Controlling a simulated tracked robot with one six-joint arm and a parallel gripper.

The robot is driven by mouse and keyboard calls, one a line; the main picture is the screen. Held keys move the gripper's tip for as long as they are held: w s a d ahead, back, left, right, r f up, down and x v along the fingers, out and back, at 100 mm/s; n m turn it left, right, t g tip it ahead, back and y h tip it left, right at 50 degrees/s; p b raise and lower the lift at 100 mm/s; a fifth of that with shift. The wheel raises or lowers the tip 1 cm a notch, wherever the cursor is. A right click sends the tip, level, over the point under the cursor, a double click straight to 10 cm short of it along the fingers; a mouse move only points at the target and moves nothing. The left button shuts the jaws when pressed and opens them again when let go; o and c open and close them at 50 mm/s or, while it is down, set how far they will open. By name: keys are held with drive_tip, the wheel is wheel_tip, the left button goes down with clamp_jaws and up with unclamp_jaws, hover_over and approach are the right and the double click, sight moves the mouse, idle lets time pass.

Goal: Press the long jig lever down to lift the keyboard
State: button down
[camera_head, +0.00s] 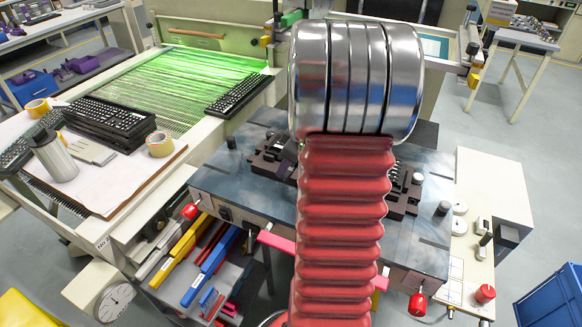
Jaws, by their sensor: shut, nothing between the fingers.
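My arm, with red ribbed bellows and a banded silver joint, fills the centre and hides the middle of the blue-grey work table (235,181). My gripper does not show; it is hidden behind the arm or out of view. A black jig (268,161) sits on this table, its parts showing left and right of my arm. Any keyboard in the jig is hidden. A pink bar (276,241) sticks out at the table's front edge, left of the bellows. I cannot tell whether it is the long jig lever, or whether any lever is up or down.
Red knobs (190,211) sit at the table's front corners. A keyboard (238,94) lies at the edge of the green-lit conveyor (205,62). Stacked keyboards (110,118) and tape rolls stand on the left side table (130,190). A blue crate (553,303) stands lower right.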

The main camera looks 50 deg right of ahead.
drive_tip(key=shift+f, duration=0.95)
drive_tip(key=shift+r, duration=0.1)
wheel_tip(320, 180, up, 8)
idle(0.8)
idle(0.6)
